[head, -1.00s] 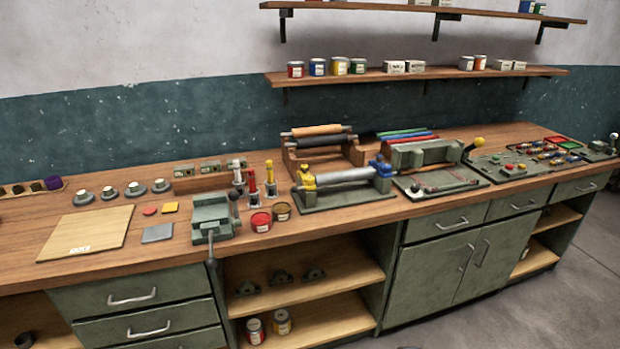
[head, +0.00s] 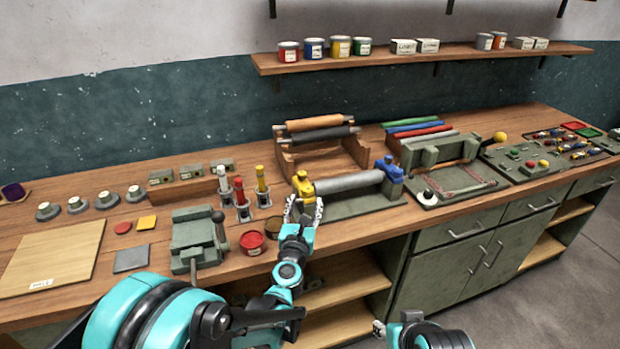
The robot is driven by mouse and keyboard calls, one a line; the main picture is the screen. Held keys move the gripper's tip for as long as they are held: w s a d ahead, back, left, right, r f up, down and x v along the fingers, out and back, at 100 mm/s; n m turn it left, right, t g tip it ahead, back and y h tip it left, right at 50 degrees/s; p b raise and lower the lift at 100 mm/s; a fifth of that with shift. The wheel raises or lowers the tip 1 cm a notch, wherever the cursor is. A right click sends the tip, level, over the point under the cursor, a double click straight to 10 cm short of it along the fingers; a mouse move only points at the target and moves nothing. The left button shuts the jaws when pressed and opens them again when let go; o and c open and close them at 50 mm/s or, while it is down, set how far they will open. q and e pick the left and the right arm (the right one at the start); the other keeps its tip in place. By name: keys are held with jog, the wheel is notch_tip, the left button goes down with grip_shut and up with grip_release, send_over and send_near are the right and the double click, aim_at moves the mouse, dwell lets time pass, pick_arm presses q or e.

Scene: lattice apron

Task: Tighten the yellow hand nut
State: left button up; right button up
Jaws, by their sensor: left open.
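The yellow hand nut (head: 303,183) sits at the left end of a grey roller (head: 348,183) on a green base plate. A blue hand nut (head: 389,168) sits at the roller's right end. My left gripper (head: 304,209) is open at the near side of the yellow hand nut, its fingers close around the lower part of the yellow end. I cannot tell whether they touch it. My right gripper (head: 379,328) shows only in part at the bottom edge, in front of the cabinet, and its jaws are unclear.
Red and dark ink tins (head: 252,243) stand just left of my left gripper. A green clamp device (head: 196,240) and upright coloured tubes (head: 240,190) are further left. A wooden roller rack (head: 320,150) stands behind. Another press (head: 440,160) is to the right.

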aim_at(307, 193)
pick_arm(q)
jog(key=shift+w+f+n, duration=0.3)
jog(key=shift+w+n, duration=0.05)
jog(key=shift+n, duration=0.05)
jog(key=shift+w, duration=0.35)
jog(key=w, duration=0.1)
jog(key=w+b, duration=0.1)
jog(key=w, duration=0.3)
jog(key=shift+w+d+b, duration=0.15)
jog(key=shift+d+b, duration=0.25)
jog(key=shift+w+d+r, duration=0.1)
jog(key=shift+w, duration=0.6)
grip_shut()
